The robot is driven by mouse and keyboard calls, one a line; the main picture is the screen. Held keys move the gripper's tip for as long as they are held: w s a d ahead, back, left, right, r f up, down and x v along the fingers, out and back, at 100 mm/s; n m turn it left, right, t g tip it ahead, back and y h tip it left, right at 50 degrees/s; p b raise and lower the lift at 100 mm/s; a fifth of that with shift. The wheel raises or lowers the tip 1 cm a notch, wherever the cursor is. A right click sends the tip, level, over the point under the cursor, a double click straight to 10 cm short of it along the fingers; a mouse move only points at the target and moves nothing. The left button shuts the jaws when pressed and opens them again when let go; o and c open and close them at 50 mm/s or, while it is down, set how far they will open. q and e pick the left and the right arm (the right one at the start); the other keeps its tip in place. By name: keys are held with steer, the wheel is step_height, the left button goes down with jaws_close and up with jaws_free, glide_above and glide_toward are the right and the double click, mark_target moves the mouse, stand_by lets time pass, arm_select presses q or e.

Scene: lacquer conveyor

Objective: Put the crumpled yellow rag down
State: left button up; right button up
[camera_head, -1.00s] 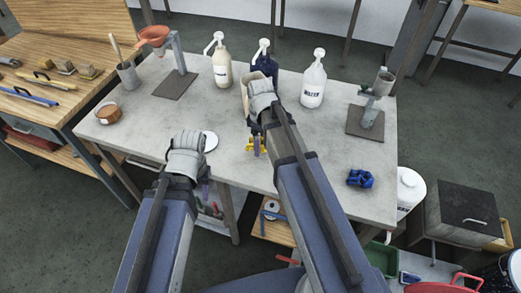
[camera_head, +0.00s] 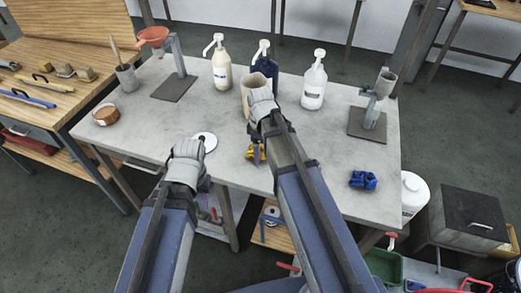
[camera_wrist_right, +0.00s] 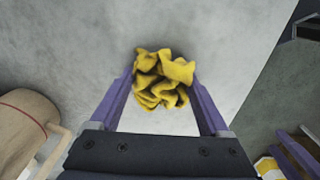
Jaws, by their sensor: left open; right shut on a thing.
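The crumpled yellow rag (camera_wrist_right: 162,78) is between the two purple fingers of my right gripper (camera_wrist_right: 163,84), which is shut on it, over the pale grey tabletop. In the head view the rag (camera_head: 250,153) shows partly, below my right wrist; the arm hides the rest. I cannot tell if the rag touches the table. My left gripper (camera_head: 205,186) is open, near the table's front edge, and its fingers are mostly hidden by its own wrist.
The grey table (camera_head: 320,150) has free room on both sides of my right gripper. A tan container (camera_head: 252,90) stands behind it, pump bottles (camera_head: 314,85) at the back, a blue rag (camera_head: 363,180) at right, and a white disc (camera_head: 209,141) at left.

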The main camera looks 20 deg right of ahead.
steer(key=o, duration=1)
steer(key=shift+s+f, duration=0.35)
steer(key=shift+s, duration=0.05)
steer(key=o, duration=0.3)
steer(key=shift+s+a+f, duration=0.1)
steer(key=shift+s, duration=0.1)
steer(key=shift+w+r+p, duration=0.2)
steer(key=shift+r+p, duration=0.35)
steer(key=shift+p, duration=0.1)
step_height(320, 180, up, 12)
steer(key=p, duration=1.2)
arm_select(q)
step_height(320, 180, up, 12)
steer(key=shift+w+r, duration=0.2)
steer(key=shift+w, duration=0.05)
arm_select(e)
steer(key=s+a+m+h, duration=0.1)
steer(key=s+a+m, duration=0.6)
steer(key=s+a, duration=0.3)
steer(key=s, duration=0.3)
steer(key=shift+a+m, duration=0.4)
arm_select(q)
steer(key=shift+d, duration=0.1)
arm_select(e)
steer(key=shift+r, duration=0.1)
